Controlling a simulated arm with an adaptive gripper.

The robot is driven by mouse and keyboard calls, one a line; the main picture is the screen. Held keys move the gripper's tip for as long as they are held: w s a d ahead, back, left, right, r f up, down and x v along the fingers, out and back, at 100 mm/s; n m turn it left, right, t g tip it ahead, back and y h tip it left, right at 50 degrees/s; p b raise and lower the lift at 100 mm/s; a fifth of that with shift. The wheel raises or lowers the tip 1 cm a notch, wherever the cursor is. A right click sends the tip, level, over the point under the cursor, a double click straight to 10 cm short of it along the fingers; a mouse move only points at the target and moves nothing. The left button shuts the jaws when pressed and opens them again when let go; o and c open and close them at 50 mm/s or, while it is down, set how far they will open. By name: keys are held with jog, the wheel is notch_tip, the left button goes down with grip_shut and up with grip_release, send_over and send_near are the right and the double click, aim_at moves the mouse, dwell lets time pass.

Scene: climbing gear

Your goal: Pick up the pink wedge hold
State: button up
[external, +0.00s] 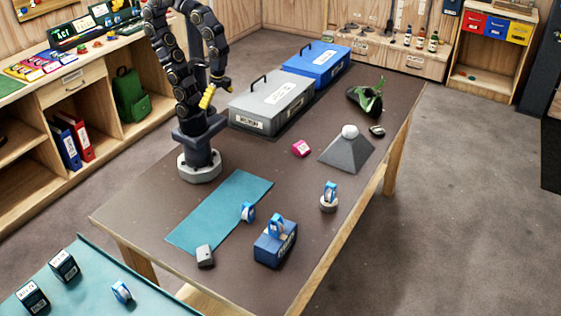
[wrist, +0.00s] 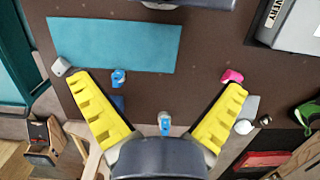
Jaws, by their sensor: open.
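The pink wedge hold (external: 301,148) is a small block lying on the dark brown table, between the grey lidded box and the grey pyramid. In the wrist view the pink wedge hold (wrist: 232,76) shows just past the tip of the right yellow finger, which partly overlaps it in the picture. My gripper (external: 208,97) is raised above the table near my base, left of the hold and well apart from it. In the wrist view my gripper (wrist: 160,82) has its yellow fingers spread wide with nothing between them.
A grey pyramid (external: 345,155) with a white ball (external: 350,131) stands right of the hold. A grey box (external: 271,103) and blue box (external: 317,64) stand behind. A teal mat (external: 220,208) lies in front. A blue block (external: 275,248) stands near the table edge.

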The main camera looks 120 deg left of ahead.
dwell(0.3)
jog(key=shift+c, duration=0.6)
